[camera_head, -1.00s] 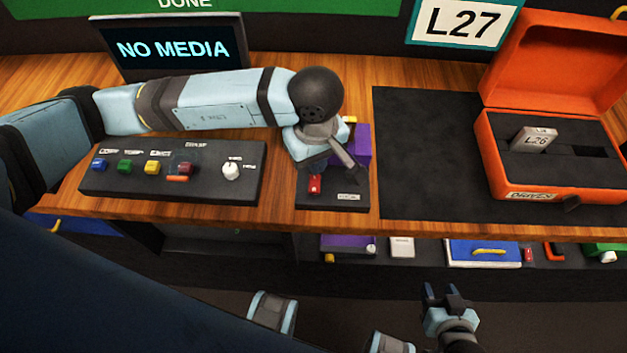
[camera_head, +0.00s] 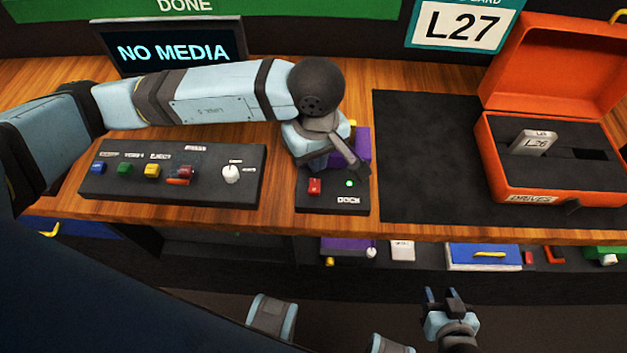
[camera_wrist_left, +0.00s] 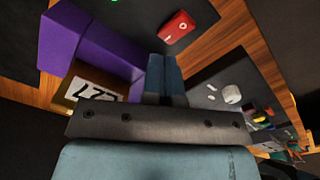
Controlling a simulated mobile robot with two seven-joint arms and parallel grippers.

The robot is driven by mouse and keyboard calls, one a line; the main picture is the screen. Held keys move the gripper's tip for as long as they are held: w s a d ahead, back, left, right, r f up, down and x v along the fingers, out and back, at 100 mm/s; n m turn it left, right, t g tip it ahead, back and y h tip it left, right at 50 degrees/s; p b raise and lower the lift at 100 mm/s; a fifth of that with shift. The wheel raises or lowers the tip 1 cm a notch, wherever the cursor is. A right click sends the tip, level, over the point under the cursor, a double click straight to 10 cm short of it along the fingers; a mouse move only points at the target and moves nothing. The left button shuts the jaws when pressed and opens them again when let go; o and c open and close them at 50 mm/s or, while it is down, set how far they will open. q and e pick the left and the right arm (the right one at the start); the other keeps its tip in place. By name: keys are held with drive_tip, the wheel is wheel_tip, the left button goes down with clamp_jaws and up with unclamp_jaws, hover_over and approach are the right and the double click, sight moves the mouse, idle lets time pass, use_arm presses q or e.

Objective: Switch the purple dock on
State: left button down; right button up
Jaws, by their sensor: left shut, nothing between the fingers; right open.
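The purple dock has a purple block (camera_head: 358,147) on a black base (camera_head: 330,201) marked DOCK. On the base are a red rocker switch (camera_head: 314,186) and a lit green light (camera_head: 349,183). My left gripper (camera_head: 361,172) is shut and empty, just above the base near the light, and hides part of the purple block. In the left wrist view the closed fingers (camera_wrist_left: 165,70) point toward the red switch (camera_wrist_left: 178,27), with the purple block (camera_wrist_left: 90,45) to the left. My right gripper (camera_head: 443,296) is open and empty, low in front of the bench.
A button panel (camera_head: 215,190) with coloured buttons and a white knob stands left of the dock. A NO MEDIA screen (camera_head: 172,50) is behind it. A black mat (camera_head: 425,150) and an open orange case (camera_head: 500,175) holding a grey drive (camera_head: 533,143) lie right.

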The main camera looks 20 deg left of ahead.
sight(315, 178)
use_arm(q)
drive_tip(key=shift+r+p, duration=0.5)
drive_tip(key=shift+r, duration=1.5)
